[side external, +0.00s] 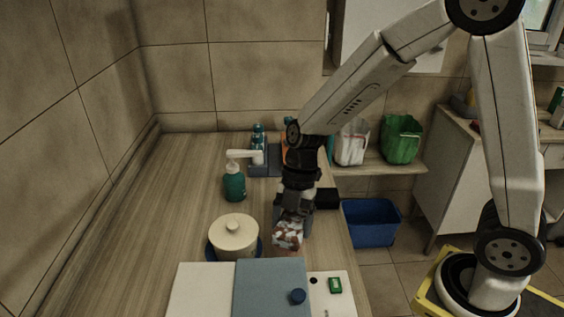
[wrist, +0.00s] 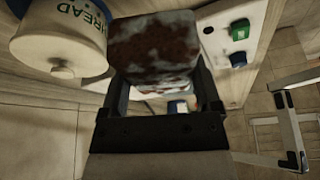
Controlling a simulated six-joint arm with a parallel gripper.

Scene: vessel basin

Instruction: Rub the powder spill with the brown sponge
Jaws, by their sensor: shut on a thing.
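My gripper (side external: 293,208) points down over the wooden counter, between the lidded pot and the counter's right edge. It is shut on a block, which I take to be the brown sponge (side external: 287,235), mottled brown and whitish grey. In the wrist view the sponge (wrist: 153,48) sits between the fingers of my gripper (wrist: 162,82). The sponge is low, near the counter; I cannot tell whether it touches. A brownish patch shows just below it in the side view. I cannot make out the powder spill clearly; the sponge and gripper hide the surface there.
A cream lidded pot (side external: 234,237) stands close left of my gripper. A teal pump bottle (side external: 234,185) stands behind. The left counter is clear.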

